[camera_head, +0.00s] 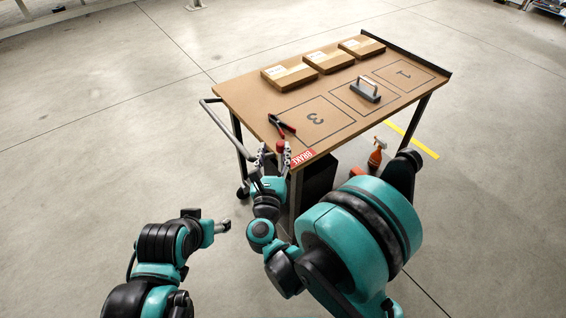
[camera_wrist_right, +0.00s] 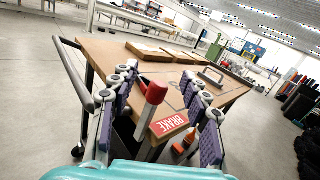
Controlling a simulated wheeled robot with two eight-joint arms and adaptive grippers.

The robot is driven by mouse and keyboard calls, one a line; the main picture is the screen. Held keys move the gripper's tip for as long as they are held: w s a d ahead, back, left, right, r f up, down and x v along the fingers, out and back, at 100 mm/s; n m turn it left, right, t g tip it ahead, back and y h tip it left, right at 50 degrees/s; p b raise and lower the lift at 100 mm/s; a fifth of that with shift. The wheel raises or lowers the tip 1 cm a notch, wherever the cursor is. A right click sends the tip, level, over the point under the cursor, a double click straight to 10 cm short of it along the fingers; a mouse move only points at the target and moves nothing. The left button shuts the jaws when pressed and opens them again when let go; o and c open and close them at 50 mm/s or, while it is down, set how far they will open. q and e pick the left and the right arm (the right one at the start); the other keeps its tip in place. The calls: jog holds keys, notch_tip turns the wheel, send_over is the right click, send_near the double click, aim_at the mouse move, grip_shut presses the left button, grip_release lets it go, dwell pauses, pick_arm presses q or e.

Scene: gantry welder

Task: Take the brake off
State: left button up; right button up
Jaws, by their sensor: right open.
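The brake lever has a red knob (camera_wrist_right: 156,91) on a grey shaft and stands at the near left corner of the cart (camera_head: 232,90). A red BRAKE label (camera_head: 303,158) lies on the cart top beside it, and the label also shows in the right wrist view (camera_wrist_right: 169,124). My right gripper (camera_head: 272,152) is open at this corner. In the right wrist view the knob shows between its two spread fingers (camera_wrist_right: 160,100), with no visible grip on it. In the head view the red knob (camera_head: 281,146) shows by the fingertips. My left gripper (camera_head: 222,226) is low at the left, away from the cart, its jaws unclear.
Three cardboard boxes (camera_head: 327,60) line the cart's far edge. Red-handled pliers (camera_head: 281,125) and a grey handle block (camera_head: 365,89) lie on the top with marked squares. A push bar (camera_head: 222,128) is at the left end. An orange spray bottle (camera_head: 376,153) is below. Open floor surrounds the cart.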

aim_at(280, 147)
jog(key=w+f, duration=0.1)
jog(key=w, duration=0.1)
jog(key=w+d+f+m+b, duration=0.1)
jog(key=w, duration=0.1)
jog(key=w+d+f+m, duration=0.1)
jog(key=w, duration=0.1)
jog(key=shift+w+f+g+h, duration=0.15)
jog(key=shift+g+h, duration=0.15)
jog(key=shift+h, duration=0.1)
grip_shut()
jog(key=shift+a, duration=0.1)
